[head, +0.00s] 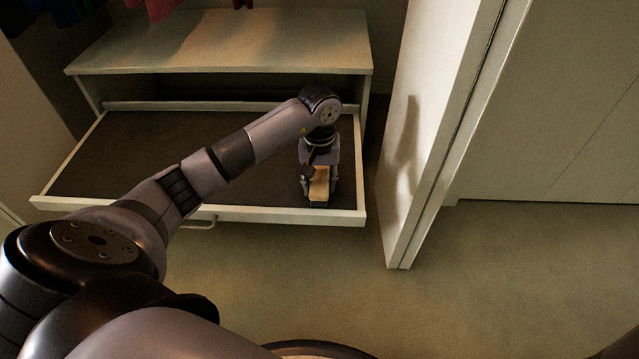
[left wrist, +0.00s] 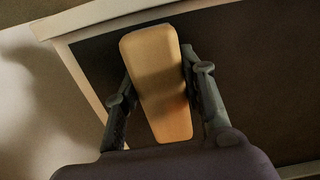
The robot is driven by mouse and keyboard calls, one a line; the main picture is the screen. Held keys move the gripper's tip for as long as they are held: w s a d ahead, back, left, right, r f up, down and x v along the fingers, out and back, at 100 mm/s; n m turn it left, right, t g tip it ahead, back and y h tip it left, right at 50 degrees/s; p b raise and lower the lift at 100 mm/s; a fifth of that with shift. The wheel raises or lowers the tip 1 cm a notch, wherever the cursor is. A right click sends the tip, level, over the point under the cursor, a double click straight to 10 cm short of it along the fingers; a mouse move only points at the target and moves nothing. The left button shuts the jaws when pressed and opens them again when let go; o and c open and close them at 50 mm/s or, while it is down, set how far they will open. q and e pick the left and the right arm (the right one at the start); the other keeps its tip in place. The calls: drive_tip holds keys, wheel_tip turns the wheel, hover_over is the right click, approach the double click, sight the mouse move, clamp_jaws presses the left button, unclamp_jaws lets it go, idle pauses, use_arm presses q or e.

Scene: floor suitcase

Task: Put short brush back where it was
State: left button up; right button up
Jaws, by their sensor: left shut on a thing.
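The short brush (head: 319,184) shows a tan wooden back and a dark lower edge. It is at the front right corner of the open drawer (head: 130,204), inside its front wall. My left gripper (head: 319,188) points down and is shut on the brush. In the left wrist view the brush (left wrist: 158,85) lies between the two fingers of the gripper (left wrist: 160,92), wooden face toward the camera. I cannot tell whether its underside touches the drawer floor. My right gripper is not in view.
The drawer's dark floor (head: 120,150) is otherwise bare where it shows. A white cabinet top (head: 220,45) is behind it, with clothes hanging above. A white door panel (head: 425,130) stands close on the right. The carpet (head: 480,290) in front is clear.

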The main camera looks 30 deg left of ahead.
use_arm(q)
drive_tip(key=shift+f, duration=0.1)
drive_tip(key=o, duration=1)
